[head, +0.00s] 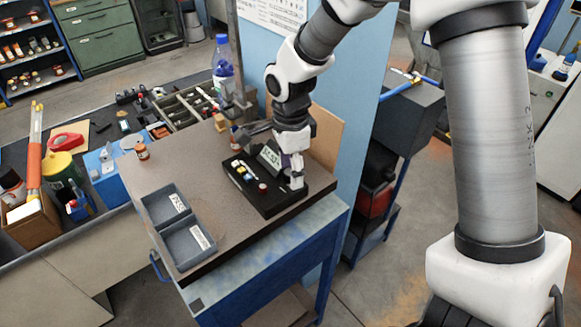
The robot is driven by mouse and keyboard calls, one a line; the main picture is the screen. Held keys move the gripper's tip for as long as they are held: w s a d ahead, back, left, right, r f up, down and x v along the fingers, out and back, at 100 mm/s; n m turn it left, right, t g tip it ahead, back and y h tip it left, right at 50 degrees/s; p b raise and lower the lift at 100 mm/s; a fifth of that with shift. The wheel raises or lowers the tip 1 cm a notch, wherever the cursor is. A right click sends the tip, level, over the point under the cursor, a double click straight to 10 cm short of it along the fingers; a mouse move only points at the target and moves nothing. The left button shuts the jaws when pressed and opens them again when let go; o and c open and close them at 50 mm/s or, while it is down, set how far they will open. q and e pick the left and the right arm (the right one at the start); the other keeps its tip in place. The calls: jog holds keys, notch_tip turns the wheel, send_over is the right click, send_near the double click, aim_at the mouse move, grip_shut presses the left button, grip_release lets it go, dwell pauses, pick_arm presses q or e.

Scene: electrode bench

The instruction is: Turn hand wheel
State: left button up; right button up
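My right arm reaches down from the top to the small bench. My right gripper (246,138) appears as dark, small shapes left of the white wrist block, above the back of a black fixture base (284,204). Its fingers are too small and dark to tell whether they are open or shut. A silver-and-white upright part (297,174) stands at the base's right end, just below my wrist. A labelled greenish block (270,156), pale-yellow pieces (244,171) and a red-topped knob (262,187) are on the base. I cannot clearly make out a hand wheel. My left gripper is out of view.
Two grey bins (189,243) stand at the bench's front left. The brown benchtop (214,180) is clear between bins and base. A blue panel (345,120) rises behind; a cluttered workbench is at left.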

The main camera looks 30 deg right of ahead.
aim_at(290, 171)
notch_tip(290, 171, up, 8)
jog(key=shift+w, duration=0.1)
dwell(0.5)
